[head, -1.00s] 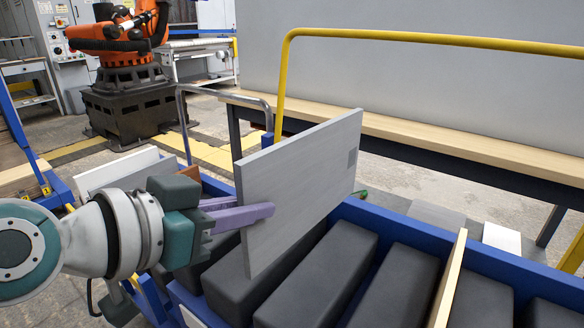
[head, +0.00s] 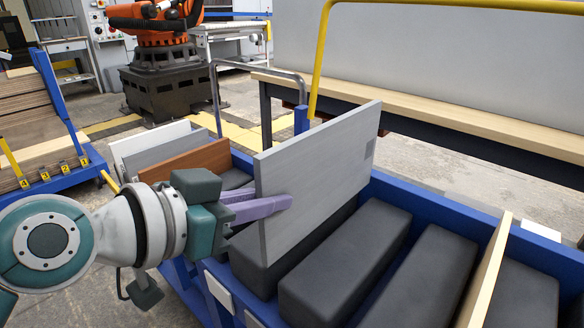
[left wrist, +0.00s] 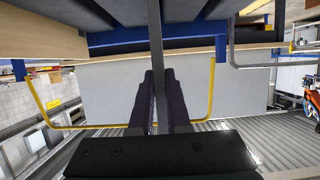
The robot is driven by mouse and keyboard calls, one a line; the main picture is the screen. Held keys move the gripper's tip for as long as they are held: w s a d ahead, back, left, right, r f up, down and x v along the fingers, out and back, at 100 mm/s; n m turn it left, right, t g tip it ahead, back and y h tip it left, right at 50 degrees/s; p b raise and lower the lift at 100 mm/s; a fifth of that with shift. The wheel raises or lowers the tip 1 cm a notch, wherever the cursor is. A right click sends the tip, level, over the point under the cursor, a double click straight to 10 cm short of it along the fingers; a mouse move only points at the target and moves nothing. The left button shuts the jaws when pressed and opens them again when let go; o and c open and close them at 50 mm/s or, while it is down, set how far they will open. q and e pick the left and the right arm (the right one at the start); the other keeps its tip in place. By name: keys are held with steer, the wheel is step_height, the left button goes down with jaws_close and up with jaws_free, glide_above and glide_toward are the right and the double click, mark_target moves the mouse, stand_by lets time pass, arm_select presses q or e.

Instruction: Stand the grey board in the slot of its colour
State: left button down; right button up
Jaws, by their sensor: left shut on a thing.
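The grey board (head: 315,175) stands upright, and my left gripper (head: 262,208) is shut on its near left edge. In the left wrist view the board (left wrist: 154,60) shows edge-on as a thin grey strip between the purple fingers (left wrist: 160,100). The board is above the dark padded blocks of the blue cart (head: 425,205); I cannot tell whether its lower edge touches anything. A grey board (head: 170,150), a white board (head: 135,147) and a brown board (head: 200,160) stand at the cart's left end. My right gripper is not in view.
A pale wooden board (head: 488,275) stands between dark blocks (head: 345,265) at the right. A yellow rail (head: 322,60) rises behind the grey board. A long wooden-topped bench (head: 450,112) runs along the back. Racked boards (head: 30,120) are at the far left.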

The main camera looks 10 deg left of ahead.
mark_target(266, 265)
arm_select(q)
steer(key=shift+f+b, duration=5)
steer(key=shift+f, duration=0.45)
steer(key=c, duration=0.9)
jaws_free()
steer(key=shift+o, duration=0.5)
steer(key=shift+f, duration=0.2)
steer(key=shift+s+a+r, duration=0.2)
steer(key=shift+s, duration=0.05)
steer(key=p+v, duration=0.2)
steer(key=v, duration=0.7)
